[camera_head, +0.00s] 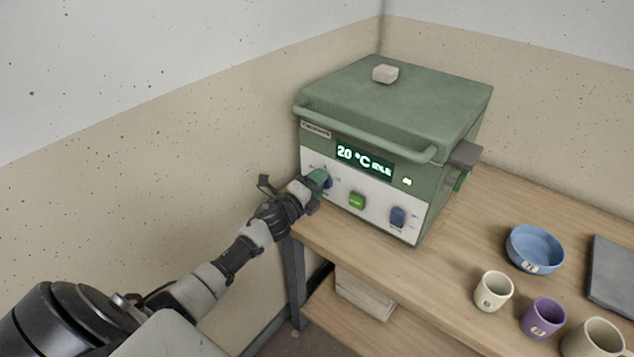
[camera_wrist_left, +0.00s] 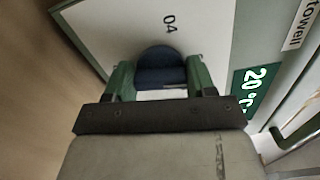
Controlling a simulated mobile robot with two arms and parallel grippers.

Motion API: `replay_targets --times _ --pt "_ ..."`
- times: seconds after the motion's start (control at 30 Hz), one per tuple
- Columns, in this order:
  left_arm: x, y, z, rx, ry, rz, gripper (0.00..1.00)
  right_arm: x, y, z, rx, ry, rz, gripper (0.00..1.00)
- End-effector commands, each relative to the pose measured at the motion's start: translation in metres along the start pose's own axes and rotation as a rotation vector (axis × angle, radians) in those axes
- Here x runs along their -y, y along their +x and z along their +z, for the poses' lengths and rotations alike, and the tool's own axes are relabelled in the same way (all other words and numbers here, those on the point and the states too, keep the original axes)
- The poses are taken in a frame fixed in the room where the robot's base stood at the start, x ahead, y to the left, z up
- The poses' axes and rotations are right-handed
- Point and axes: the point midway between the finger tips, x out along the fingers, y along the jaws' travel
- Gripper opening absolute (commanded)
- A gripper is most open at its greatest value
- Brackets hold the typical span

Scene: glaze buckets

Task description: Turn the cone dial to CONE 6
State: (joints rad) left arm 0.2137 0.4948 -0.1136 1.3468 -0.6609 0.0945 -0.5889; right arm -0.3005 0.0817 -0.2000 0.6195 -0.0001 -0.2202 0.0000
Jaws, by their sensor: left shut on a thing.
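The green kiln (camera_head: 430,105) stands on the wooden table, its lid shut. Its display (camera_head: 364,160) reads 20 °C and a smaller word that looks like IDLE. My left gripper (camera_head: 318,180) is at the leftmost dial on the white front panel. In the left wrist view, the gripper's green fingers (camera_wrist_left: 160,80) are on both sides of the dark blue dial (camera_wrist_left: 160,58), shut on it. The label 04 shows above the dial there; the other marks and the pointer are hidden or unclear. My right gripper is not in view.
A green button (camera_head: 357,201) and a second blue dial (camera_head: 398,217) are on the same panel. A blue bowl (camera_head: 535,249), a cream cup (camera_head: 493,291), a purple cup (camera_head: 542,317) and a grey slab (camera_head: 612,272) stand on the table at right. A wall is close behind.

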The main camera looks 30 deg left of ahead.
Motion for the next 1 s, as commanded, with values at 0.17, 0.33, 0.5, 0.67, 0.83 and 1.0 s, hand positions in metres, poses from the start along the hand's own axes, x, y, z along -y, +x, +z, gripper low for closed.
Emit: replay_targets --times 0.17,0.33,0.5,0.67,0.83,1.0 --pt "-0.0004 -0.0001 0.0002 0.001 -0.098 0.001 0.32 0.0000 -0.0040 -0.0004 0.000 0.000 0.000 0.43" --pt "-0.0011 -0.0002 0.0002 0.001 -0.154 0.002 0.32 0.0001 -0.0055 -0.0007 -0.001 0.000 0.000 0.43" --pt "-0.0015 -0.0002 0.0002 0.001 -0.180 0.002 0.32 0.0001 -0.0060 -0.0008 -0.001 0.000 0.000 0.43" --pt "-0.0017 -0.0002 0.0002 0.001 -0.186 0.002 0.32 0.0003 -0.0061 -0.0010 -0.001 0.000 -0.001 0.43" --pt "-0.0018 -0.0002 0.0002 0.001 -0.185 0.002 0.32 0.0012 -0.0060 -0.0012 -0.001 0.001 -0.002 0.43" --pt "-0.0018 -0.0003 0.0002 0.001 -0.185 0.002 0.68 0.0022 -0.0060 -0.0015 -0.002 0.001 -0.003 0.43"
